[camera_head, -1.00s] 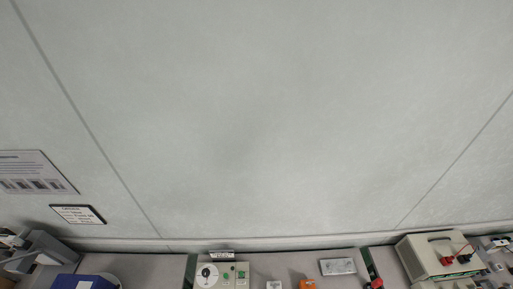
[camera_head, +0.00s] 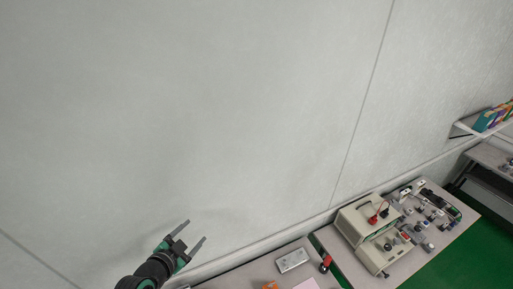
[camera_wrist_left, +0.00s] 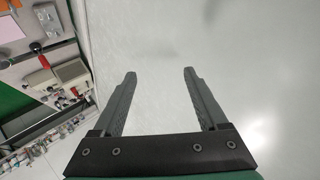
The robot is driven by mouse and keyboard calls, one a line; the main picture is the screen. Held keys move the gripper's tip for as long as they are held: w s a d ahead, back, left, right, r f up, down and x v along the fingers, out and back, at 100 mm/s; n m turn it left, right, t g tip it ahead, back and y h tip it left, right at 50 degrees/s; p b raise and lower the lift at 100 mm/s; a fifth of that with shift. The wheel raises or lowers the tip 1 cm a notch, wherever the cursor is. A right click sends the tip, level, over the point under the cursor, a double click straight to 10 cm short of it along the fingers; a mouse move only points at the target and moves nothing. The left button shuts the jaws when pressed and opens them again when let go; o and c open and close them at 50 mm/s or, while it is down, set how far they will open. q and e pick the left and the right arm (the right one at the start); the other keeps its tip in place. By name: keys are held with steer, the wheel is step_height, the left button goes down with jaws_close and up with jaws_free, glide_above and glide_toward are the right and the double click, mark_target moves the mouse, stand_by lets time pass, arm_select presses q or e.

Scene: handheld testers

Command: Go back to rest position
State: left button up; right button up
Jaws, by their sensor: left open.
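My left gripper (camera_head: 190,237) is raised at the lower left of the head view, in front of the grey wall. Its two fingers are spread apart with nothing between them. In the left wrist view the open fingers (camera_wrist_left: 159,75) stand out against the pale wall, and the gap between them is empty. My right gripper does not show in either view.
A beige tester (camera_head: 360,222) with red and black parts stands on a bench at lower right. Small parts lie beside it. A grey plate (camera_head: 292,260) lies on the nearer bench. A wall shelf (camera_head: 480,127) holds colourful items. Green floor (camera_head: 440,262) shows at right.

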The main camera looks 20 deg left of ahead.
arm_select(q)
steer(key=w+d+r+t+h, duration=0.1)
steer(key=d+r+t, duration=0.25)
steer(key=r, duration=0.85)
steer(key=d+r+t+h, duration=0.15)
steer(key=d+r, duration=0.25)
steer(key=r, duration=0.8)
steer(key=w+d+r+t, duration=0.1)
steer(key=d+r+t, duration=0.25)
steer(key=r, duration=0.85)
steer(key=s+d+r+n+t, duration=0.2)
steer(key=s+r+n+t, duration=0.4)
steer(key=s+r, duration=1.15)
step_height(320, 180, down, 45)
steer(key=w+b, duration=0.2)
steer(key=b, duration=4.3)
steer(key=shift+a+b, duration=0.15)
steer(key=shift+b, duration=0.15)
steer(key=shift+t, duration=0.25)
